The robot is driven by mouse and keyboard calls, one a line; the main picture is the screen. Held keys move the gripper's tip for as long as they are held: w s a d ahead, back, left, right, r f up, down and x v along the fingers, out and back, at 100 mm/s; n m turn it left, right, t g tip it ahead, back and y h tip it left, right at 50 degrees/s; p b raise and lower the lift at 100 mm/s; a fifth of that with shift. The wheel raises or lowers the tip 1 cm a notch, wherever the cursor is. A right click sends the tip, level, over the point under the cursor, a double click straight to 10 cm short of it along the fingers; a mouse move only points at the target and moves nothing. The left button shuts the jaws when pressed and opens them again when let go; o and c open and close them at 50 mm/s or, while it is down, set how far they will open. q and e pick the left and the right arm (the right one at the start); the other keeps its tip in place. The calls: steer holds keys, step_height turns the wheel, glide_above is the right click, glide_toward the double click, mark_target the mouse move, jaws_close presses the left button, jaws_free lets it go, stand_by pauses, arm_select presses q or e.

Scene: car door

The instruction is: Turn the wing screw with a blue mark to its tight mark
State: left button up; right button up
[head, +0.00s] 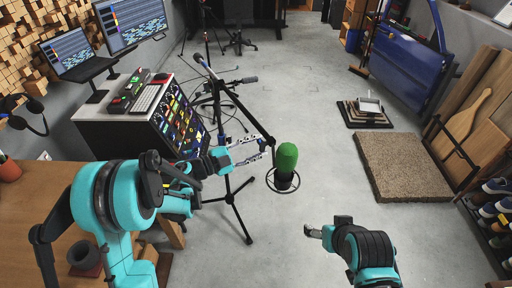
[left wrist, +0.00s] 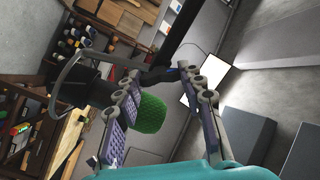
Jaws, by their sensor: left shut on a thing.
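A black microphone stand (head: 231,190) with a boom stands on the floor in the middle of the head view. A green foam-covered microphone (head: 287,158) hangs from the boom's right end inside a black ring; it also shows in the left wrist view (left wrist: 148,112). My left gripper (head: 268,146) reaches in from the left to the boom end, just left of the microphone. In the left wrist view its fingertips are shut on a small dark part with a bit of blue, the wing screw (left wrist: 181,69). The tight mark cannot be made out. My right gripper (head: 312,231) is low, away from the stand.
A console with keyboard and buttons (head: 165,110) stands left of the stand. A wooden bench (head: 30,190) lies below it. A blue car door (head: 405,60), a brown mat (head: 400,165) and shoe shelves are on the right. The floor between is mostly clear.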

arm_select(q)
steer(key=shift+m, duration=0.3)
steer(key=shift+m+b, duration=0.95)
steer(key=shift+m, duration=2.65)
steer(key=o, duration=1.2)
steer(key=shift+c, duration=0.2)
